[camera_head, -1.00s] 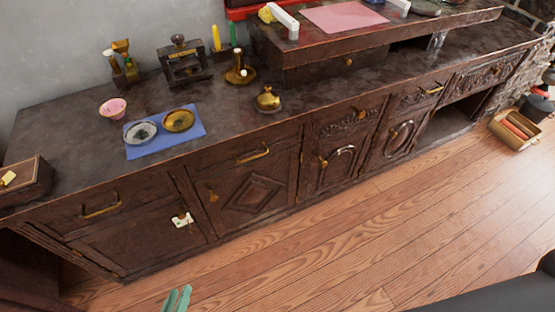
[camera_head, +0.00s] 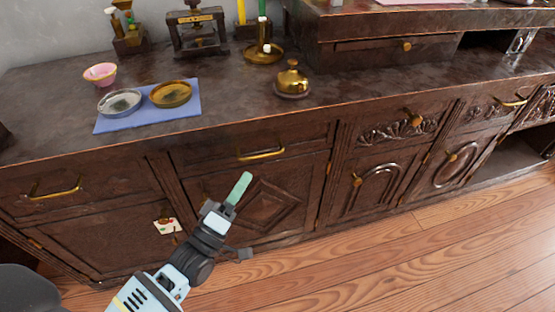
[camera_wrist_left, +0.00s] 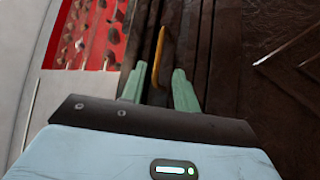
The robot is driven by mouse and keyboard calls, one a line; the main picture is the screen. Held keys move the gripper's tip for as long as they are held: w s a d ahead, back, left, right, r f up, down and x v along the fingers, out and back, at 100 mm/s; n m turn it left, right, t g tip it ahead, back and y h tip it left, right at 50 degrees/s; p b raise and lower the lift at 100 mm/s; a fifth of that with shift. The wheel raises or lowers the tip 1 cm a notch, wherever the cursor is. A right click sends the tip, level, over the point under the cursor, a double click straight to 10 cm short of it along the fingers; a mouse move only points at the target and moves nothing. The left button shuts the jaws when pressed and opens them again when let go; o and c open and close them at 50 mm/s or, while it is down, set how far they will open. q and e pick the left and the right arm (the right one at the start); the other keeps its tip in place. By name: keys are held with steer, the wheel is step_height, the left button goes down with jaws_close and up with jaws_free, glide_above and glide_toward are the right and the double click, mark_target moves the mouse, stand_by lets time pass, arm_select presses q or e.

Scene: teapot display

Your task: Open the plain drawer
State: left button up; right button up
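The plain drawer (camera_head: 215,152) is a dark wooden front with a brass bar handle (camera_head: 261,153), below the counter's edge. It looks closed. A second smooth-fronted drawer (camera_head: 110,185) with a brass handle (camera_head: 52,190) is at the left and also looks closed. My left gripper (camera_head: 241,182) is below and slightly left of the first handle. In the left wrist view, its green fingers (camera_wrist_left: 159,80) are apart, with the brass handle (camera_wrist_left: 158,58) showing beyond the gap between them. I cannot see contact. My right gripper is not in view.
The dark counter (camera_head: 60,110) holds a blue mat (camera_head: 148,121) with two round dishes, a pink bowl (camera_head: 100,74) and a brass bell-shaped piece (camera_head: 292,80). A carved drawer (camera_head: 390,130) is to the right. The wooden floor (camera_head: 400,260) in front is clear.

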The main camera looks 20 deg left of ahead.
mark_target(260, 155)
arm_select(q)
steer(key=shift+r, duration=0.15)
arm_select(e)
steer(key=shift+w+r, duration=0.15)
